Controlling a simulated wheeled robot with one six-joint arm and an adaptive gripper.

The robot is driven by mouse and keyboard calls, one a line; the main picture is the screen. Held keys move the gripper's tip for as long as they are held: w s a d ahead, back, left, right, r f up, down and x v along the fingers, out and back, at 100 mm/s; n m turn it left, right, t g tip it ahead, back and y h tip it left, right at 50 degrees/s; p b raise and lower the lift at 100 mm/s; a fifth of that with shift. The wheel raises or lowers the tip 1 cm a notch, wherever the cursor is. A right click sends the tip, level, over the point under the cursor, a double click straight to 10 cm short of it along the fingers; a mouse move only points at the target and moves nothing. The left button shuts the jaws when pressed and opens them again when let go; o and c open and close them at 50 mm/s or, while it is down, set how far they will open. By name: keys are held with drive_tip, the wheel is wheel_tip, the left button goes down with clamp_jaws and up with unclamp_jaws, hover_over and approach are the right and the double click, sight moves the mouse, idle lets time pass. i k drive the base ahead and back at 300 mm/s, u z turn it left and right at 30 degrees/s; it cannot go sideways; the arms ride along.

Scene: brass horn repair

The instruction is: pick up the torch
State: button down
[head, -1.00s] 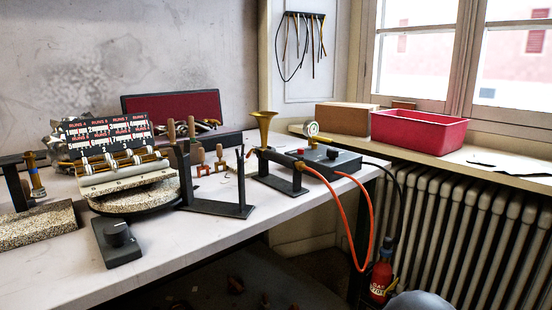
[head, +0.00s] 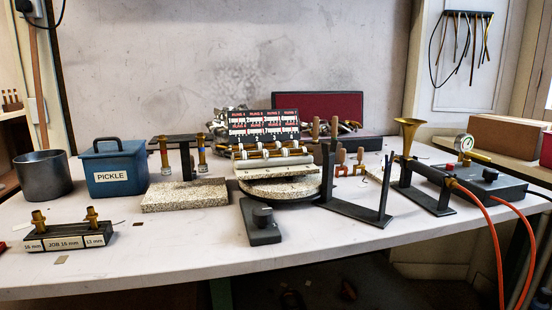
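The torch (head: 432,174) appears to be the dark, brass-ended tube lying on a black stand (head: 428,201) at the right of the bench in the head view. An orange hose (head: 489,232) runs from its right end. A flared brass horn (head: 407,128) rises at its left end; I cannot tell whether it is part of the torch. My gripper is not in view, so its state and distance from the torch do not show.
A black box with a gauge (head: 478,178) stands right of the torch. An empty dark forked stand (head: 358,210) is on its left. A turntable (head: 280,188), pickle tub (head: 115,170), metal pot (head: 42,175) and job block (head: 68,236) stand further left. The bench's front strip is mostly clear.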

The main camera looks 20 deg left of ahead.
sight(432, 174)
drive_tip(key=u, duration=0.05)
drive_tip(key=k, duration=0.6)
drive_tip(key=u, duration=0.45)
drive_tip(key=i, duration=1.05)
drive_tip(key=z, duration=0.5)
